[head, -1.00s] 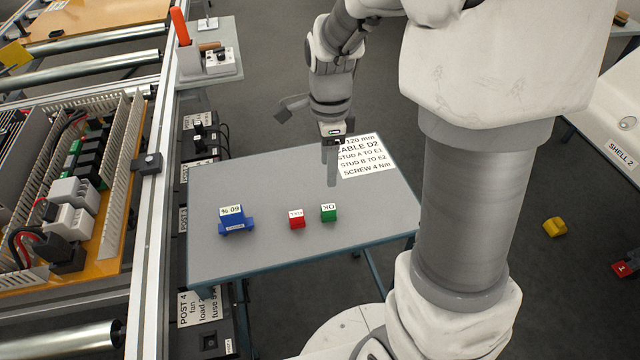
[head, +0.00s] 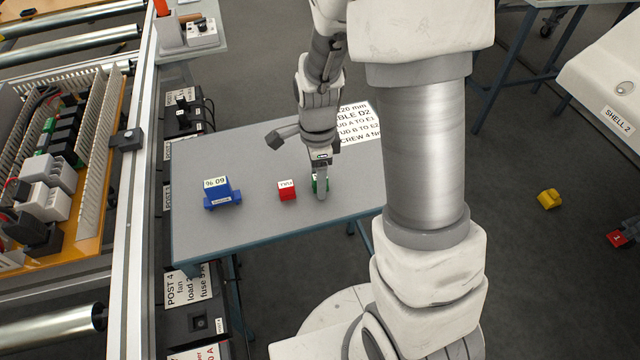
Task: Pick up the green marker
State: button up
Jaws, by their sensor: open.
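The green marker (head: 328,186) is a small block on the grey table. My gripper (head: 321,190) is directly over it in the head view and hides most of it, including the label on its top. Only slivers of green show beside the finger. The jaws are open; I cannot tell whether the fingers straddle the marker or touch it.
A red marker block (head: 287,192) sits just left of my gripper. A blue labelled block (head: 220,192) stands farther left on the table (head: 245,238). A printed instruction sheet (head: 357,125) lies at the back right. The front of the table is clear.

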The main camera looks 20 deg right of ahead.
jog(key=shift+f, duration=0.15)
jog(key=shift+c, duration=0.3)
grip_shut()
